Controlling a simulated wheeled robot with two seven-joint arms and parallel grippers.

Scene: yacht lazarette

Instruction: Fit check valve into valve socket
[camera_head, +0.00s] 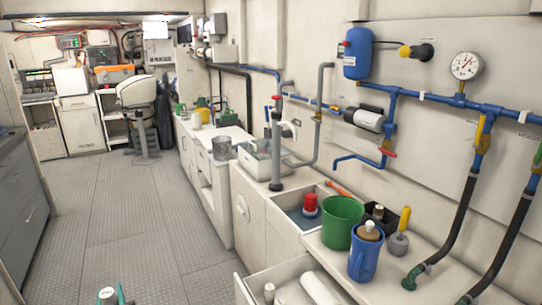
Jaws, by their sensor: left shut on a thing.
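My left gripper (114,297) shows only at the bottom edge, left of centre, as teal finger parts. It is shut on a small pale piece with a brownish top (107,294), which may be the check valve; most of it is cut off by the frame. The gripper is over the grey floor, well left of the counter and apart from it. I cannot pick out the valve socket with certainty; several pipe fittings line the right wall. My right gripper is not in view.
The counter on the right holds a green bucket (342,222), a blue jug (366,258) and a red-capped item (310,204) in a recess. An open drawer (262,272) juts out below. Blue pipes (425,98) run along the wall. The floor aisle (135,210) is clear.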

